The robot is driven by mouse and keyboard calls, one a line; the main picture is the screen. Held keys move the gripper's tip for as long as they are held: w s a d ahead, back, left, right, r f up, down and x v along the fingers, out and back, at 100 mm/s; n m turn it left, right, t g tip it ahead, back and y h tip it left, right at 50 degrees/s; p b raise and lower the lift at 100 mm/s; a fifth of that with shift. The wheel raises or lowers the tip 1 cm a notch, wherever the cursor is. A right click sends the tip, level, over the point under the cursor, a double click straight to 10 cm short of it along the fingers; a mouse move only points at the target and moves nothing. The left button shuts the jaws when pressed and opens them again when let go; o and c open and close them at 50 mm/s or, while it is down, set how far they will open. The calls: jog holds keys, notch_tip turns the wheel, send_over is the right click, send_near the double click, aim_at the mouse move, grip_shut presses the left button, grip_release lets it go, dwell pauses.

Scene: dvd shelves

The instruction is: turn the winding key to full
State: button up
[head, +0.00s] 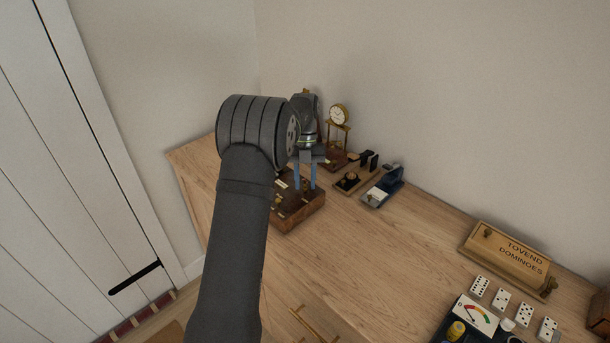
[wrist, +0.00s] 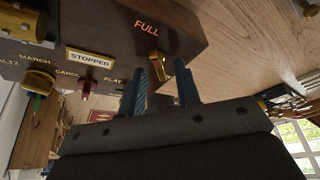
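My gripper in the head view (head: 305,186) hides part of the box, and the key cannot be made out there.
The box also bears a STOPPED plate (wrist: 90,59), a red-tipped knob (wrist: 86,89) and a brass knob (wrist: 38,82). A gold clock (head: 339,115) and small devices stand behind and to the right.

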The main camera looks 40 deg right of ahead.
jog(key=v, duration=1.2)
jog(key=s+a+r+m+t+h, duration=0.2)
jog(key=s+a+m+t+h, duration=0.15)
jog(key=m, duration=1.45)
jog(key=s+a+r+m+t+h, duration=0.25)
jog(key=s+a+m, duration=0.25)
jog(key=m, duration=1.3)
jog(key=x, duration=1.7)
jog(key=shift+w+d+r, duration=0.1)
jog(key=shift+w+d, duration=0.2)
